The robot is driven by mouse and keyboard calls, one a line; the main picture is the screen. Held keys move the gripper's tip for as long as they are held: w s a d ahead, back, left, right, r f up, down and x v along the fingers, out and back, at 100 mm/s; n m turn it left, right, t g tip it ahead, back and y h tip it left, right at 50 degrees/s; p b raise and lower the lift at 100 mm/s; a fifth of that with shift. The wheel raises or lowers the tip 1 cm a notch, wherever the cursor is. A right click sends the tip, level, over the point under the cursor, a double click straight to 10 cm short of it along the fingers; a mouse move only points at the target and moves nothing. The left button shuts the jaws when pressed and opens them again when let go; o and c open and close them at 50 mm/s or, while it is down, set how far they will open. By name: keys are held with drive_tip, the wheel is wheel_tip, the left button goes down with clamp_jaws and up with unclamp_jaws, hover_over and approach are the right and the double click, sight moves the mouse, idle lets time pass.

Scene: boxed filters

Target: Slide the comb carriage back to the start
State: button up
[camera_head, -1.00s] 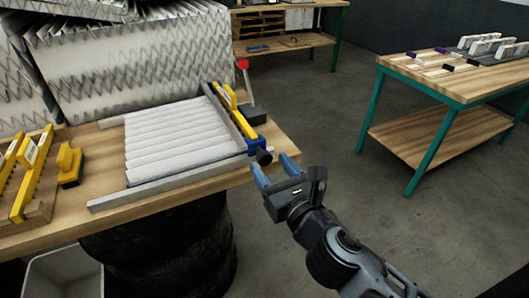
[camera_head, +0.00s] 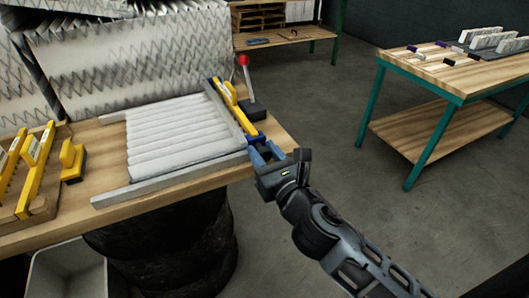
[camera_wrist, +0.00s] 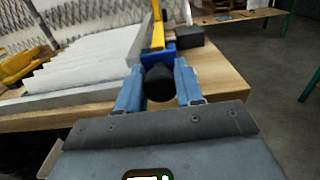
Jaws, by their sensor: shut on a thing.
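The comb carriage (camera_head: 232,101) is a yellow bar with blue end pieces. It lies along the right end of the pleated white filter (camera_head: 178,134), beside a grey rail. It also shows in the wrist view (camera_wrist: 158,34). A black knob (camera_wrist: 158,82) sticks out from its near blue end. My gripper (camera_head: 265,153) is at the near end of the carriage, at the table's front right. In the wrist view its blue fingers (camera_wrist: 159,88) stand on both sides of the knob and are shut on it. The knob is mostly hidden by my fingers in the head view.
A red-topped lever on a black base (camera_head: 253,110) stands just right of the carriage. Yellow combs (camera_head: 37,170) and a yellow-handled tool (camera_head: 72,160) lie at the left. Stacked pleated filters (camera_head: 140,58) fill the back. A grey rail (camera_head: 170,180) runs along the filter's front.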

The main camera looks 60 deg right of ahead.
clamp_jaws()
